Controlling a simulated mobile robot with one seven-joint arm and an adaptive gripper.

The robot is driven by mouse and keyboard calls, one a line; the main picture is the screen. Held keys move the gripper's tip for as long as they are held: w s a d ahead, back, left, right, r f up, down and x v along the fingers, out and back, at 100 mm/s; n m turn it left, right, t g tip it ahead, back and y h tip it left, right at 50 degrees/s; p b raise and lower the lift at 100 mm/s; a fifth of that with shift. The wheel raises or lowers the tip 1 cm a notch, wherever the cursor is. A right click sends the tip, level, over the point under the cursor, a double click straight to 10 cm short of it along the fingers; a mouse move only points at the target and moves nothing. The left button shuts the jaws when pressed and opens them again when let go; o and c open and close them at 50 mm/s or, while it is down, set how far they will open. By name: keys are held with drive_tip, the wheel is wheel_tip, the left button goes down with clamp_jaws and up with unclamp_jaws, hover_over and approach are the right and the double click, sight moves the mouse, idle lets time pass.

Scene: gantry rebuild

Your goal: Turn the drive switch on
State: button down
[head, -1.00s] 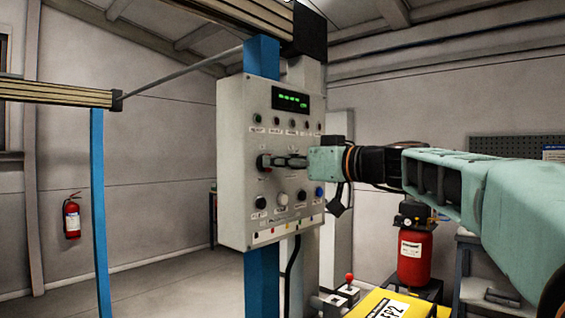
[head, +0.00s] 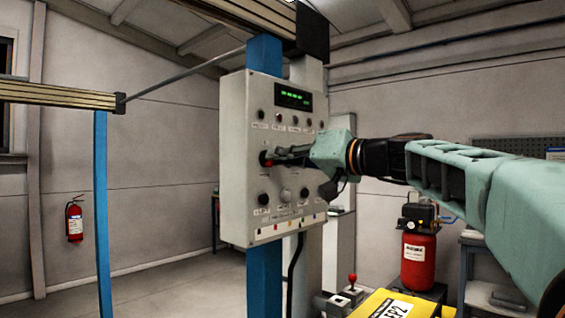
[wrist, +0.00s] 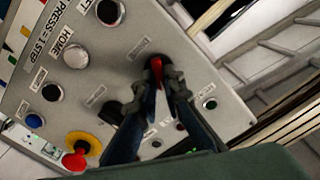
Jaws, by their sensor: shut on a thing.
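The grey control panel (head: 233,190) is fixed to a blue post. A rotary switch with a red handle (wrist: 156,66) sits on its face, and it also shows at the middle left of the panel in the head view (head: 264,159). My gripper (head: 280,156) reaches in from the right. In the wrist view its two dark fingers (wrist: 165,90) are shut on the red handle, one on each side. The handle is turned at a slant to the panel edges in the head view.
The panel has a green display (head: 293,97), small lamps, a HOME button (wrist: 76,56) and other knobs close by. A red stop button on a yellow collar (wrist: 80,150) sits near the panel's edge. A red compressor (head: 418,262) stands at right.

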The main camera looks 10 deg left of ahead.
drive_tip(key=m+p, duration=0.1)
drive_tip(key=m, duration=1.1)
drive_tip(key=shift+f, duration=0.15)
idle(0.4)
drive_tip(key=shift+w, duration=0.1)
drive_tip(key=c, duration=2)
unclamp_jaws()
drive_tip(key=shift+c, duration=0.2)
drive_tip(key=shift+d, duration=0.1)
drive_tip(key=v, duration=1.2)
drive_tip(key=shift+f, duration=0.15)
